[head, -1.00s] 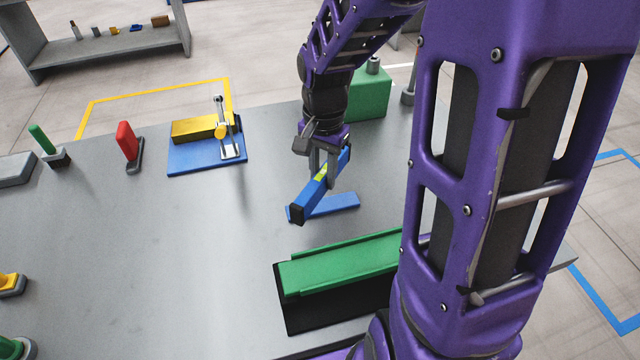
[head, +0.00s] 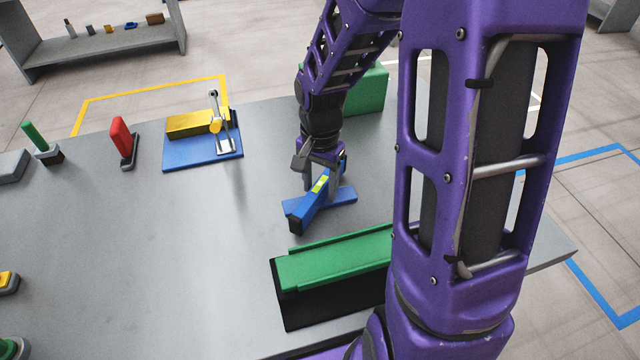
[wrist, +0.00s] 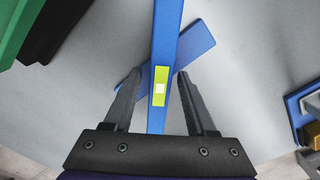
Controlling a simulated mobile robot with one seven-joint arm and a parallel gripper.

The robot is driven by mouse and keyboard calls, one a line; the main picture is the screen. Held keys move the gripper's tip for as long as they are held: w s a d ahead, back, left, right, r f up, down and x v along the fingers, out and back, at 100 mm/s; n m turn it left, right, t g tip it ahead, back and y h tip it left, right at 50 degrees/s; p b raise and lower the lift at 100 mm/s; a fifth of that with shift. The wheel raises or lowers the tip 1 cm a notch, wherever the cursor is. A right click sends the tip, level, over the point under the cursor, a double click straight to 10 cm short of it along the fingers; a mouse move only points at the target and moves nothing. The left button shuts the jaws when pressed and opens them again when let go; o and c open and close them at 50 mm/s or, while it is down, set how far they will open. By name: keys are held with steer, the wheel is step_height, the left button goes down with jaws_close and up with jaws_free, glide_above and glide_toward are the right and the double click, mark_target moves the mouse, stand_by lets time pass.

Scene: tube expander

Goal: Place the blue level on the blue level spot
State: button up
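The blue level (head: 307,213), a long bar with a yellow-green vial and a dark end, is low over the table in the head view. It also shows upright in the middle of the wrist view (wrist: 166,40). My gripper (head: 322,185) has its fingers on both sides of the level around the vial and holds it. The blue level spot (head: 342,196), a flat blue strip on the table, lies under the level. It shows on both sides of the level in the wrist view (wrist: 195,45). The level crosses the strip at an angle; contact cannot be told.
A green tray on a black base (head: 335,262) stands in front of the level. A blue plate with a yellow block and clamp (head: 205,150) is at the back left, a green box (head: 368,90) behind my gripper.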

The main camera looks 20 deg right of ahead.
mark_target(320, 184)
step_height(320, 184, up, 12)
steer(key=p, duration=0.2)
steer(key=shift+r, duration=0.2)
stand_by(0.3)
stand_by(0.4)
